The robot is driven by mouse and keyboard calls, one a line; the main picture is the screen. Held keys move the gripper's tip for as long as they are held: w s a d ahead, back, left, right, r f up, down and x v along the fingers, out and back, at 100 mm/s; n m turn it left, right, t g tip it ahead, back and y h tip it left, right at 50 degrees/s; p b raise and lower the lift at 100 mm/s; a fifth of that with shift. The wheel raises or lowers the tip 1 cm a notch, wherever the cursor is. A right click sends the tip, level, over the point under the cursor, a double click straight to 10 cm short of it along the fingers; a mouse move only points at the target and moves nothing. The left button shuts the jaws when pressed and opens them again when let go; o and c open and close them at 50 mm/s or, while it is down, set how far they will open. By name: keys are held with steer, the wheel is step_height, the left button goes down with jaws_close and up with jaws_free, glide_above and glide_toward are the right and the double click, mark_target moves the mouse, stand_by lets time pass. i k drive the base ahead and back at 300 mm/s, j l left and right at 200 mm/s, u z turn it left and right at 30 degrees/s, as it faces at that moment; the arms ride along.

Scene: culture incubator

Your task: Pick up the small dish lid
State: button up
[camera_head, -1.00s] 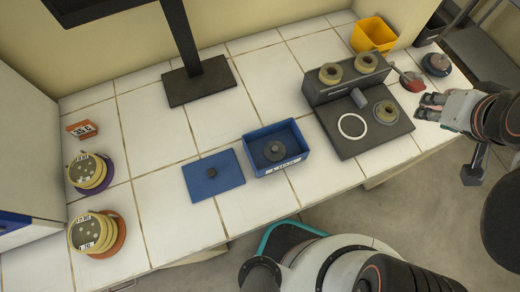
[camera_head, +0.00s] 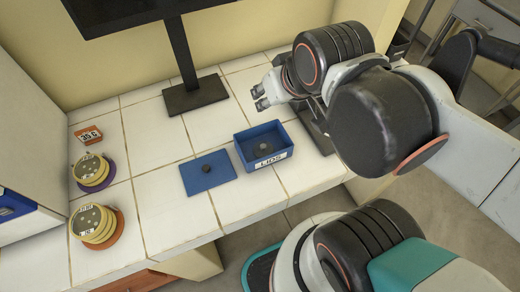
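A blue open box (camera_head: 243,140) labelled "LIDS" stands on the white tiled counter. A small dark round lid with a knob (camera_head: 263,149) lies inside it. A flat blue cover with a dark knob (camera_head: 195,180) lies on the counter just left of the box. My gripper (camera_head: 257,97) is above the counter, behind the box in the picture, pointing left. Its two fingers look apart with nothing between them. It is not touching the box or the dark lid.
A black stand (camera_head: 192,95) rises behind the box. Stacks of yellowish dishes sit on a purple coaster (camera_head: 110,174) and an orange coaster (camera_head: 119,228) at left, near an orange "35 C" block (camera_head: 88,135). My arm covers most of the dark station (camera_head: 315,128) at right.

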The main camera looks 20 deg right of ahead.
mark_target(262, 148)
steer(key=z, duration=1.9)
steer(key=i+l, duration=0.15)
steer(key=l, duration=0.25)
steer(key=i+l+u, duration=0.1)
steer(key=l, duration=0.3)
steer(key=u, duration=2.4)
